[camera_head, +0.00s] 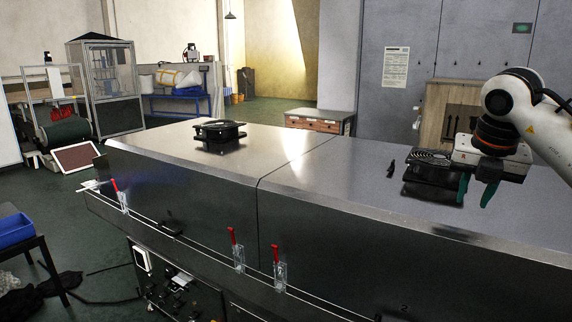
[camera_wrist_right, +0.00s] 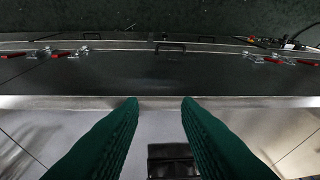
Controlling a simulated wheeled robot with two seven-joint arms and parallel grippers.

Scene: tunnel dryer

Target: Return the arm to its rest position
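My right arm comes in from the right in the head view. Its gripper (camera_head: 476,194) points down over the right part of the metal dryer top (camera_head: 330,175). In the right wrist view the two green fingers of this gripper (camera_wrist_right: 159,108) stand well apart with nothing clasped between them. A black part with a round fan grille (camera_head: 430,157) shows beside the gripper, partly hidden by it. A black item (camera_wrist_right: 170,160) lies beyond the fingers in the wrist view. My left gripper is in neither view.
A black fan unit (camera_head: 219,131) sits on the left part of the dryer top. Red-handled clamps (camera_head: 238,250) line the dryer's front edge. A wooden cabinet (camera_head: 455,110) stands behind the right arm. A blue bin (camera_head: 14,230) is at far left. The middle of the top is mostly clear.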

